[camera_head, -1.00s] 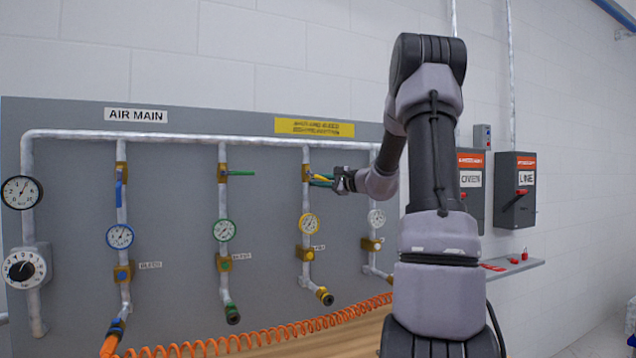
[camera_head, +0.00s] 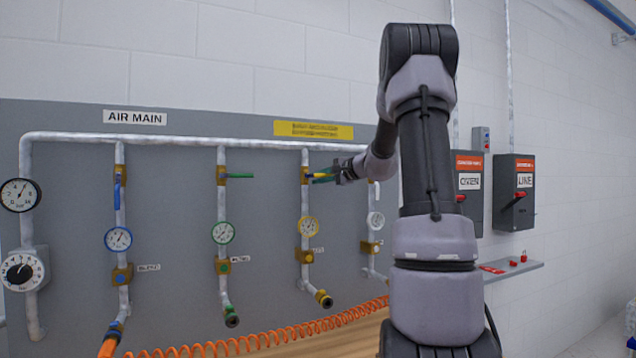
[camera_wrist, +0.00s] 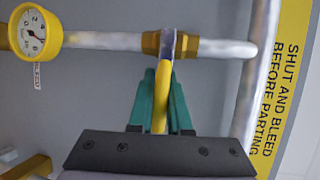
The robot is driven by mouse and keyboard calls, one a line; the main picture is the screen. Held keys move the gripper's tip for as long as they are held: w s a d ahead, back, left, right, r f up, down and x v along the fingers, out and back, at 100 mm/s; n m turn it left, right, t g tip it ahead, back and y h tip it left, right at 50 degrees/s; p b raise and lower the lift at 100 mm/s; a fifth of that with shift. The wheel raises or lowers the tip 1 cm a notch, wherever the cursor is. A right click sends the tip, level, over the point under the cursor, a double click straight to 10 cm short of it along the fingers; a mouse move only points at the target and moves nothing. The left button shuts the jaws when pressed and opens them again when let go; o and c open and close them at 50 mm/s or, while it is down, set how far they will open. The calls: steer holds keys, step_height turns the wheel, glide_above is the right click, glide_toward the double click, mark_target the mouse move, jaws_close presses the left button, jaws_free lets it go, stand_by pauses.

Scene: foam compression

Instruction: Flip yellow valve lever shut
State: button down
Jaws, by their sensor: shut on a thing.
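The yellow valve lever (camera_head: 319,175) sticks out to the right from its brass valve (camera_head: 305,173) on the third pipe drop, roughly level and across the upright pipe. In the wrist view the yellow lever (camera_wrist: 161,92) stands about square to the pipe, below the brass valve body (camera_wrist: 151,43). My gripper (camera_head: 327,178) reaches it from the right. Its green fingers (camera_wrist: 162,80) lie on both sides of the lever and are shut on it. The fingers partly hide the lever's outer end in the head view.
A blue lever (camera_head: 118,186) lies along the first drop; a green lever (camera_head: 240,175) stands across the second. The yellow-rimmed gauge (camera_head: 309,227) sits below the gripped valve. A yellow sign (camera_head: 313,130) is above. An orange coiled hose (camera_head: 250,340) runs along the bottom.

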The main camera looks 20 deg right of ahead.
steer(key=c, duration=0.8)
jaws_free()
steer(key=shift+c, duration=0.2)
steer(key=v, duration=1)
steer(key=shift+s, duration=0.4)
steer(key=shift+d+r, duration=0.1)
steer(key=shift+d, duration=0.05)
steer(key=s+a+f+n+g, duration=0.25)
steer(key=s+a, duration=0.35)
steer(key=a, duration=0.3)
steer(key=s+a+f+n+g, duration=0.1)
steer(key=s+a+n+g, duration=0.15)
steer(key=s+a, duration=0.4)
steer(key=s+a+f+n+g+h, duration=0.1)
steer(key=s+f, duration=0.3)
steer(key=s, duration=0.4)
steer(key=s+a+f+n+g+h, duration=0.1)
steer(key=s+a+f+n+h, duration=0.2)
steer(key=s, duration=0.5)
steer(key=shift+s+a+f+h, duration=0.3)
steer(key=shift+a+f+h, duration=0.15)
steer(key=shift+a, duration=0.35)
